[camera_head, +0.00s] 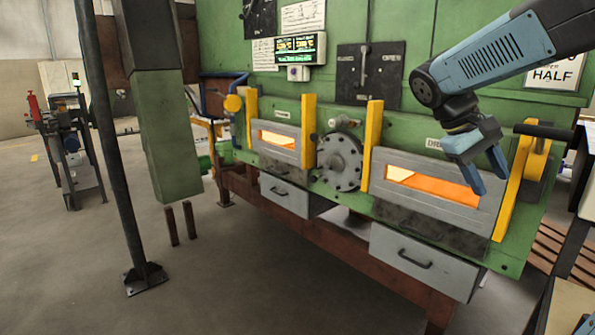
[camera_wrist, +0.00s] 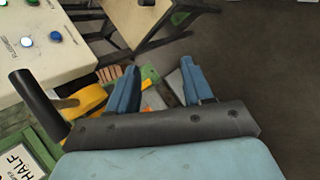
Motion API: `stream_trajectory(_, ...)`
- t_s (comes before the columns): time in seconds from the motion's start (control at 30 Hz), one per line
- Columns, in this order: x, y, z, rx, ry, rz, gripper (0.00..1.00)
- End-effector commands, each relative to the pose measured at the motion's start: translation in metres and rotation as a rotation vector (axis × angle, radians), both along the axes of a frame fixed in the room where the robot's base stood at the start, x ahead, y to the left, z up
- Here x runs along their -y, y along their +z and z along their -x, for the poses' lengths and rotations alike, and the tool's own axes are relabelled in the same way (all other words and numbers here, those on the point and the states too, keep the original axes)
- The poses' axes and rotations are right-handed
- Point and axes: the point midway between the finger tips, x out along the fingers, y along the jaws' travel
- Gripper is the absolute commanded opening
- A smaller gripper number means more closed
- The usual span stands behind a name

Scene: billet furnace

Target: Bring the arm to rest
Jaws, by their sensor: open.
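My arm comes in from the upper right in the head view, its blue-grey links bent down at a dark joint. My gripper (camera_head: 484,180) hangs in front of the right end of the green furnace (camera_head: 340,120). Its two blue fingers are apart with nothing between them. In the wrist view the gripper (camera_wrist: 158,88) also shows open and empty. From the head view I cannot tell how far the fingers are from the furnace front.
A dark bar handle (camera_head: 543,131) and a yellow upright (camera_head: 520,185) stand close right of my gripper. Glowing openings (camera_head: 432,186) lie behind it. Grey drawers (camera_head: 424,262) sit below. A control box with buttons (camera_wrist: 50,45) is at the wrist view's upper left. Open floor lies left.

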Motion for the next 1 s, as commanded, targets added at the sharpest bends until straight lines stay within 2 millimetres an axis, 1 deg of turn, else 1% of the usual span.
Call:
stream_trajectory(0.03, -0.006, -0.005, 0.012, 0.042, 0.005, -0.053, 0.51)
stream_trajectory(0.1, -0.017, -0.013, 0.024, 0.099, 0.016, -0.125, 0.51)
stream_trajectory(0.27, -0.046, -0.027, 0.049, 0.238, 0.030, -0.274, 0.51)
stream_trajectory(0.5, -0.092, -0.043, 0.082, 0.460, 0.030, -0.458, 0.51)
stream_trajectory(0.6, -0.107, -0.047, 0.092, 0.544, 0.025, -0.512, 0.51)
stream_trajectory(0.73, -0.122, -0.052, 0.100, 0.623, 0.017, -0.559, 0.51)
stream_trajectory(0.83, -0.128, -0.053, 0.103, 0.658, 0.014, -0.578, 0.51)
stream_trajectory(1.0, -0.130, -0.054, 0.104, 0.674, 0.011, -0.585, 0.51)
